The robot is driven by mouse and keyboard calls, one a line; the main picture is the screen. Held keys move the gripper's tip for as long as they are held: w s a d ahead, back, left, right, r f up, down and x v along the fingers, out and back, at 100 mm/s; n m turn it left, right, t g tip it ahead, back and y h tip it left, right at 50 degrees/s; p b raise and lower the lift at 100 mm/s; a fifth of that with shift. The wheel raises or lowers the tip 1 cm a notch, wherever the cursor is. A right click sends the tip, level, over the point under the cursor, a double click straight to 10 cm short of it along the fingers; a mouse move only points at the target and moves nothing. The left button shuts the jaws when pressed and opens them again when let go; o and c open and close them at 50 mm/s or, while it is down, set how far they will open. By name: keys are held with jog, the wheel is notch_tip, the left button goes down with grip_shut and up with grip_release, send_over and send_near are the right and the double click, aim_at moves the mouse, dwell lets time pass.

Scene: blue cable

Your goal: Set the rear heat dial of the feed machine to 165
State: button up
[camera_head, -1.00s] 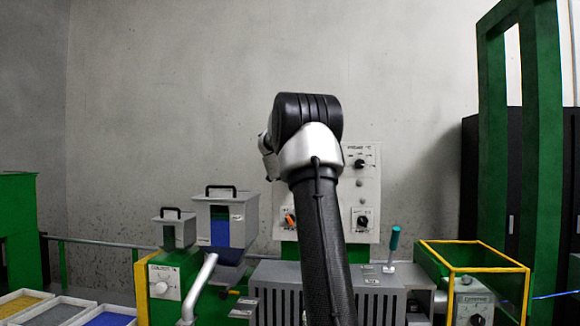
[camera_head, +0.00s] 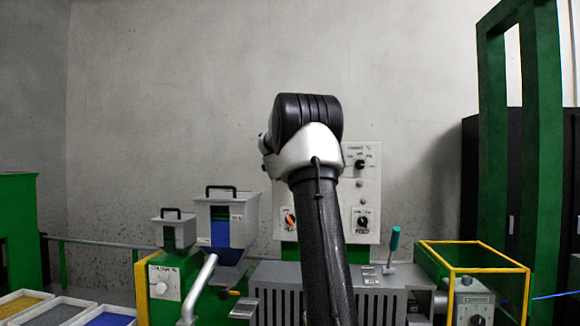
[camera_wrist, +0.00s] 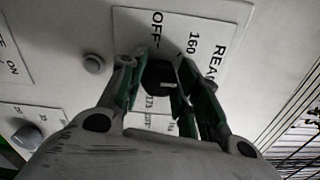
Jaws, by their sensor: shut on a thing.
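The rear heat dial (camera_wrist: 160,78) is a dark knob with a pale pointer line. It sits on a white label (camera_wrist: 212,68) that reads "REA…", "160" and "OFF" in the wrist view. My gripper (camera_wrist: 154,66) has its two green-lined fingers on either side of the knob and is shut on it. The fingers and the camera angle cover part of the scale, so I cannot read the exact setting. In the head view my arm hides the gripper and this dial. The control panel (camera_head: 346,190) of the machine shows behind my arm.
Other panel dials show: an orange one (camera_head: 289,219) at left, a black one (camera_head: 363,221) at lower right and another (camera_head: 360,163) above. A round button (camera_wrist: 94,64) is left of my fingers. A green-handled lever (camera_head: 393,245) stands in front of the panel.

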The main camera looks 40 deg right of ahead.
jog(key=shift+f, duration=0.1)
jog(key=o, duration=1)
jog(key=shift+o, duration=0.2)
jog(key=v, duration=1.2)
